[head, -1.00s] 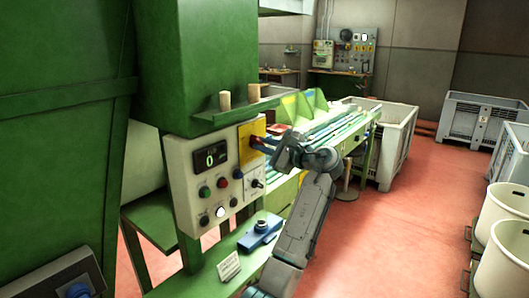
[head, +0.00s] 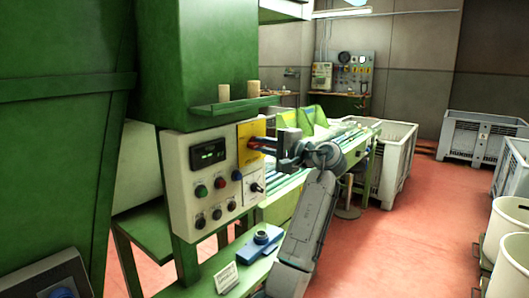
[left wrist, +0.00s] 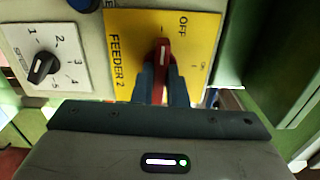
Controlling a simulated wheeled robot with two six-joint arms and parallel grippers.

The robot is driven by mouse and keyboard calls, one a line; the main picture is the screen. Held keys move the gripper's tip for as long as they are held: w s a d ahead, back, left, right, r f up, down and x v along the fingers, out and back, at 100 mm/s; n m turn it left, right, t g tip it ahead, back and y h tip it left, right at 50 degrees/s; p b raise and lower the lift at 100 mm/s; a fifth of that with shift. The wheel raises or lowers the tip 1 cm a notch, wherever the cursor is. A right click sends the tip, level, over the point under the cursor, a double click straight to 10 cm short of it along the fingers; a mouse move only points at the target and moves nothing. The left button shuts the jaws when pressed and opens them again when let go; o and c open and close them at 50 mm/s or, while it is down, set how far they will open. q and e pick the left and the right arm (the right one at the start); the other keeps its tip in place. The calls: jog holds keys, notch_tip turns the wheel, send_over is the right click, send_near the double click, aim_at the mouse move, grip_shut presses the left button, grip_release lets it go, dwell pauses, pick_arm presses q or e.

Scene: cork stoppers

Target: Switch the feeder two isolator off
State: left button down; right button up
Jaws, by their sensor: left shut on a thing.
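The feeder two isolator is a red handle (left wrist: 162,58) on a yellow plate (left wrist: 124,25) lettered FEEDER 2, with OFF near its upper right in the left wrist view. In the head view the yellow plate (head: 243,131) is on the right of a pale control panel (head: 175,160), and the red handle (head: 254,143) shows at its front. My left gripper (head: 264,145) is shut on the handle; its fingers (left wrist: 159,88) lie either side of it in the left wrist view. The fingers hide part of the handle. My right gripper is not in view.
The panel also has a display (head: 208,152), coloured buttons and a black speed knob (left wrist: 43,68) beside the yellow plate. A blue device (head: 259,246) and a small card (head: 226,277) are on the green ledge below. Grey bins stand right, with red floor between.

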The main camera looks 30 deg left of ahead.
pick_arm(q)
jog(key=shift+f+n, duration=0.1)
jog(key=shift+n, duration=0.2)
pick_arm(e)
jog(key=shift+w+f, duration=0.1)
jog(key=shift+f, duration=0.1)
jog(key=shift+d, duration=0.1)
pick_arm(q)
jog(key=c, duration=1.4)
grip_release()
jog(key=shift+c, duration=0.2)
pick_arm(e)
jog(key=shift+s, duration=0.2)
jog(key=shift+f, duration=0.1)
